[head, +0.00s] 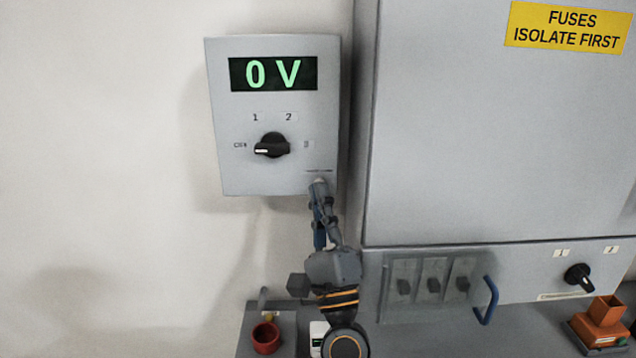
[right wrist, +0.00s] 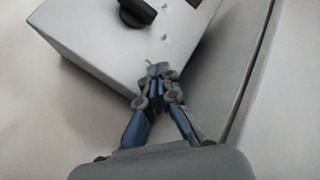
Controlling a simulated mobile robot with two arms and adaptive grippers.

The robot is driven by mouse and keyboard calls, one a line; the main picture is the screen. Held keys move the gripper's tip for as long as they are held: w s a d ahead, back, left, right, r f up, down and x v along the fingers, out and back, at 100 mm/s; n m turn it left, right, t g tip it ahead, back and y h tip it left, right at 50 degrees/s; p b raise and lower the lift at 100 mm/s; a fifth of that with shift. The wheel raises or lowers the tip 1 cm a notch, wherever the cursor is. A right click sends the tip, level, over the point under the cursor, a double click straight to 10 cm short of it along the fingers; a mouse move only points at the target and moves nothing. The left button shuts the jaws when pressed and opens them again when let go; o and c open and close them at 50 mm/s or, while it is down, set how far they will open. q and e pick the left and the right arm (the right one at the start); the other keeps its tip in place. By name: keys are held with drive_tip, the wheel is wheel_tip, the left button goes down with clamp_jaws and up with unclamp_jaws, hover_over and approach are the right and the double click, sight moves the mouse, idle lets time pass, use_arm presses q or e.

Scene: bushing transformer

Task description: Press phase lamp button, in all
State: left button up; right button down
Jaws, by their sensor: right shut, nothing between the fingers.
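A grey wall box (head: 235,170) has a display (head: 273,74) reading "0 V" in green. Below it is a black rotary knob (head: 272,147) with its white mark pointing left, towards the left-hand label. The labels 1 and 2 are above the knob. My right gripper (head: 318,184) is shut and empty, with its fingertips at the lower right corner of the box's front. In the right wrist view the closed fingertips (right wrist: 157,72) are at the box front (right wrist: 105,50), below the knob (right wrist: 137,12). The fingers hide the spot there, so I cannot tell whether they touch a button. My left gripper is not in view.
A large grey cabinet (head: 440,130) with a yellow "FUSES ISOLATE FIRST" sign (head: 568,27) stands close on the right. Below are covered switches (head: 433,287), a blue handle (head: 488,300), another black knob (head: 579,277), an orange block (head: 602,322) and a red cup (head: 266,338). The left wall is clear.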

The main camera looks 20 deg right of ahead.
drive_tip(key=shift+s+h, duration=0.2)
drive_tip(key=shift+h, duration=0.1)
drive_tip(key=shift+s+a+p, duration=0.15)
drive_tip(key=shift+s+a, duration=0.05)
drive_tip(key=shift+s, duration=0.6)
drive_tip(key=shift+s+a+p, duration=0.1)
drive_tip(key=shift+s+a, duration=0.1)
drive_tip(key=shift+s, duration=0.65)
drive_tip(key=shift+s+a+p, duration=0.15)
drive_tip(key=shift+s+a, duration=0.05)
drive_tip(key=shift+s, duration=0.6)
